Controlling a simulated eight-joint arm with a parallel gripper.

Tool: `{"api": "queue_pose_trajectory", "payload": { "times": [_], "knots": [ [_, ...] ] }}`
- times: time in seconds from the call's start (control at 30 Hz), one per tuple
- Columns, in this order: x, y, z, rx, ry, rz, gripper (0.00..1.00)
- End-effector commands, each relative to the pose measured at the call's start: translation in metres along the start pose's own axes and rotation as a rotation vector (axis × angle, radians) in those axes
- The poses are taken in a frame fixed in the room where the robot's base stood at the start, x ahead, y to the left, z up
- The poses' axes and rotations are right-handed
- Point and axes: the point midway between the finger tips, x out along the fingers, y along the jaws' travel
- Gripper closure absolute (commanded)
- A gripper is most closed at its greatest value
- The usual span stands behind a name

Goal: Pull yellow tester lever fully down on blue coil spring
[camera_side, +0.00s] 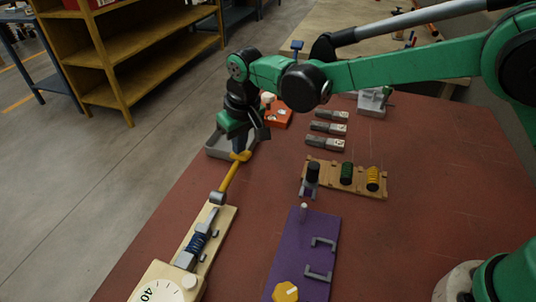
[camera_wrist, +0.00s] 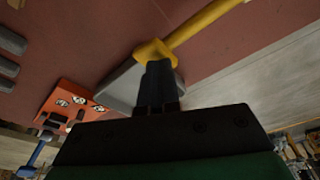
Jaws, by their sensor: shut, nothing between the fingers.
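The yellow lever (camera_side: 229,178) slants up from a grey pivot (camera_side: 217,198) on the cream tester (camera_side: 222,222), towards the far side. Its wide end also shows in the wrist view (camera_wrist: 153,51). The blue coil spring (camera_side: 197,242) sits in the tester between grey holders. My gripper (camera_side: 240,149) is at the lever's far end. In the wrist view, the dark fingers of my gripper (camera_wrist: 158,68) are closed together, with their tips at or against the lever's end. I cannot tell whether they touch it.
A grey tray (camera_side: 216,146) lies under and behind my gripper. A purple board (camera_side: 297,250) with grey handles lies right of the tester. A wooden rack (camera_side: 325,182) holds black, green and yellow coils. Grey blocks (camera_side: 326,128) and an orange box (camera_side: 280,117) stand farther back. Bare red table surrounds them.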

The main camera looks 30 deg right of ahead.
Motion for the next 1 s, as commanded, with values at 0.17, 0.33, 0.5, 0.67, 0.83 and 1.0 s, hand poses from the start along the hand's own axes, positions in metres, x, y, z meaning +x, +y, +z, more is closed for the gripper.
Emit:
{"api": "queue_pose_trajectory", "payload": {
  "times": [0.17,0.33,0.5,0.67,0.83,1.0],
  "knots": [
    [-0.002,-0.001,0.0,0.0,0.001,0.0,1.0],
    [-0.014,-0.003,-0.002,-0.001,0.001,0.0,1.0],
    [-0.027,-0.005,-0.003,0.0,0.001,0.0,1.0],
    [-0.039,-0.008,-0.004,0.0,0.001,0.0,1.0],
    [-0.052,-0.01,-0.006,0.0,0.001,0.0,1.0],
    [-0.065,-0.013,-0.007,0.0,0.001,0.0,1.0]
  ]
}}
